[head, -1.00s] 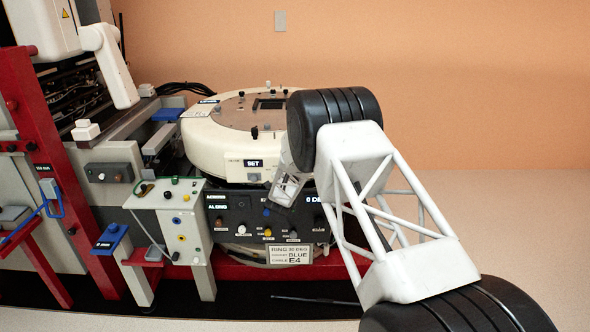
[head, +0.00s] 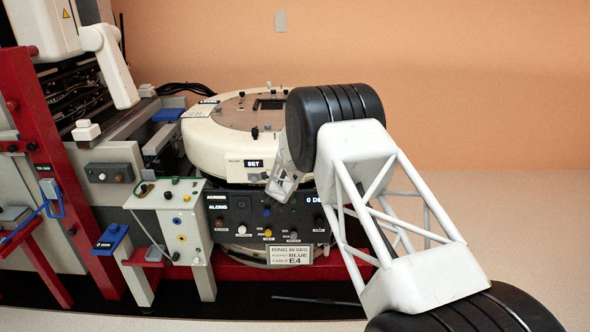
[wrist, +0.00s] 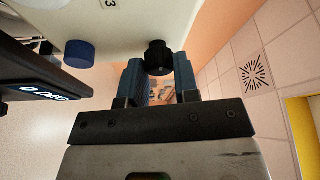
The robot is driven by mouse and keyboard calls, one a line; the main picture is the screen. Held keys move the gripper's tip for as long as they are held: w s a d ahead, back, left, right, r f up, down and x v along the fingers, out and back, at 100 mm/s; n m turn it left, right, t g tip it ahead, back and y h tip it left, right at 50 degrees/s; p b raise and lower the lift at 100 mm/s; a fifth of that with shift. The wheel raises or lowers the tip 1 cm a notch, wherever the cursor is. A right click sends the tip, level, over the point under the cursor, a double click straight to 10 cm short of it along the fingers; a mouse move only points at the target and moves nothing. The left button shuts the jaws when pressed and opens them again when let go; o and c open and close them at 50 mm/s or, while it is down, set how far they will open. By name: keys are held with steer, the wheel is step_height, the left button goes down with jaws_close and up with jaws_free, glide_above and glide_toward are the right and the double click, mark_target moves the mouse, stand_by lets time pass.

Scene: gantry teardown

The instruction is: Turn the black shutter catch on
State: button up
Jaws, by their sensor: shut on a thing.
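In the wrist view my gripper (wrist: 158,68) has its two blue-grey fingers on either side of a black knob-like catch (wrist: 158,54). It is shut on this catch, which stands out from the edge of a cream housing (wrist: 120,35). The catch's turn angle is hard to read. In the head view the pale end of my arm hangs in front of the right side of the round cream drum (head: 215,140). The fingertips and the held catch cannot be made out there.
A blue knob (wrist: 79,54) sits left of the catch on the same housing. A dark display panel (wrist: 40,85) juts in at the left.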

steer(key=o, duration=0.9)
steer(key=shift+v, duration=3.9)
steer(key=shift+r, duration=0.15)
